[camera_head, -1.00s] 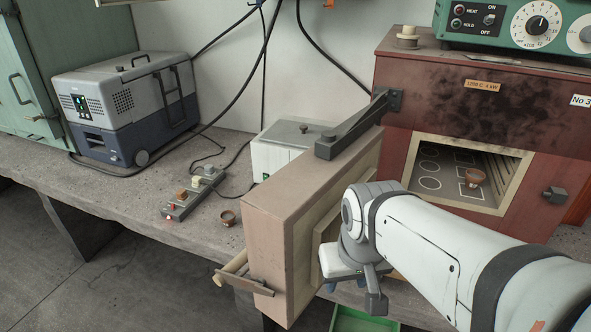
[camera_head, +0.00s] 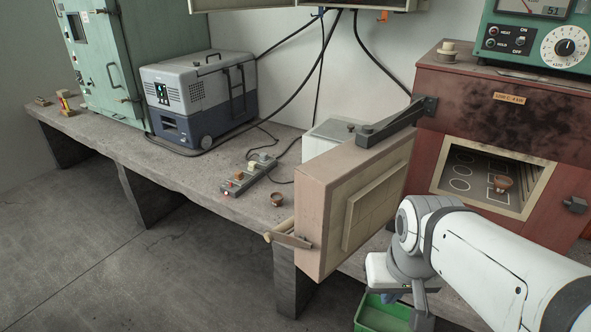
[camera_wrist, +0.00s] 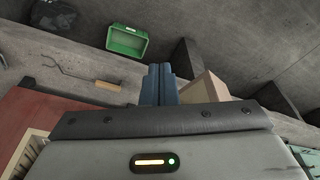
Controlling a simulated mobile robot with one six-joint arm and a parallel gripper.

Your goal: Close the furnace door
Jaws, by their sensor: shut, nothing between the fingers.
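The furnace (camera_head: 550,130) is a reddish-brown, soot-marked box at right in the head view. My gripper (camera_head: 390,297) is low, to the right of the door and in front of the bench edge. In the wrist view the blue fingers (camera_wrist: 158,84) are shut and empty. The door (camera_wrist: 206,90) shows just right of them, seemingly apart.
A green bin (camera_head: 383,312) is on the floor below; it also shows in the wrist view (camera_wrist: 127,41). Tongs with a wooden handle (camera_wrist: 106,85) lie at left there.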

